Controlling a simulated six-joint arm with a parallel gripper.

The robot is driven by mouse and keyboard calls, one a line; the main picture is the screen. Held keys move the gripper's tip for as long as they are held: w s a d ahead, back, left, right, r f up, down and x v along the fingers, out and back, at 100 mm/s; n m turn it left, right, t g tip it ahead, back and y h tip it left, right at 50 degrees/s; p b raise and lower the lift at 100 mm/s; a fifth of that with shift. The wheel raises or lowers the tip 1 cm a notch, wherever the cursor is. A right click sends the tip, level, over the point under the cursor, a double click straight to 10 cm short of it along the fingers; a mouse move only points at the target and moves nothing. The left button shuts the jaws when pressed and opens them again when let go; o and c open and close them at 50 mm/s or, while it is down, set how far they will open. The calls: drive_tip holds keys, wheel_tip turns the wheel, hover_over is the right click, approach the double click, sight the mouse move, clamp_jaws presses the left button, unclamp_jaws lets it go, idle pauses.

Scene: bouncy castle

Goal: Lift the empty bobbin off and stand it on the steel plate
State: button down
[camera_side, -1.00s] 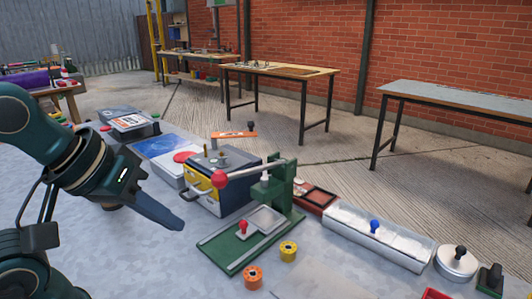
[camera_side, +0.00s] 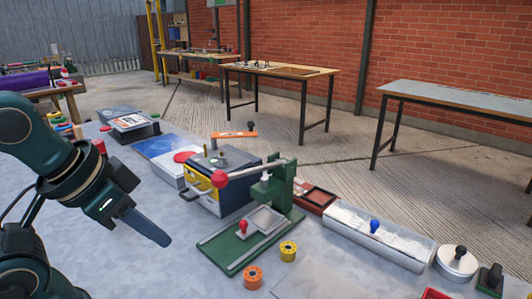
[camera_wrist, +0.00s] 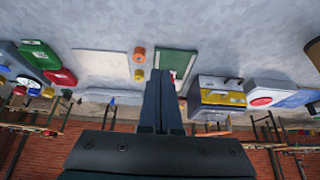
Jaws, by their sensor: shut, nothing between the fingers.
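An orange spool (camera_side: 252,277) and a yellow spool (camera_side: 288,251) stand on the grey table; both also show in the wrist view, orange (camera_wrist: 139,54) and yellow (camera_wrist: 139,74). I cannot tell which bobbin is empty. A flat, pale grey plate (camera_side: 310,282), which looks like the steel plate, lies at the front edge of the side view; it also shows in the wrist view (camera_wrist: 95,63). My gripper (camera_side: 164,241) is shut and empty, left of the spools and apart from them. Its closed fingers (camera_wrist: 160,76) show in the wrist view.
A green lever press (camera_side: 275,190) stands behind the spools, its red-knobbed lever reaching left. A blue-and-yellow box (camera_side: 205,192) with fittings on top is left of it. A long foil-lined tray (camera_side: 345,230) lies to the right.

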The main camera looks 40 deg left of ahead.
sight(220, 157)
drive_tip(key=c, duration=0.7)
unclamp_jaws()
drive_tip(key=shift+o, duration=0.2)
drive_tip(key=w+a+r+n, duration=0.1)
drive_tip(key=w+a+r, duration=0.1)
drive_tip(key=w+r, duration=0.1)
drive_tip(key=w+a+r+n+y, duration=0.1)
drive_tip(key=w+r, duration=0.2)
drive_tip(key=w, duration=0.3)
drive_tip(key=w+a+r+n, duration=0.1)
drive_tip(key=w+a+r, duration=0.1)
drive_tip(key=w, duration=0.3)
drive_tip(key=shift+a+r+t, duration=0.3)
drive_tip(key=shift+r, duration=0.45)
drive_tip(key=w+a+f+n, duration=0.1)
drive_tip(key=w+a+f, duration=0.1)
drive_tip(key=w+a, duration=0.1)
drive_tip(key=w+a+f+n+g, duration=0.1)
drive_tip(key=w+a+f, duration=0.2)
drive_tip(key=a, duration=0.1)
drive_tip(key=w+a+f+n+g+y, duration=0.1)
drive_tip(key=w+a+f, duration=0.2)
drive_tip(key=shift+w+a+f, duration=0.1)
drive_tip(key=shift+a, duration=0.15)
drive_tip(key=shift+x, duration=2.25)
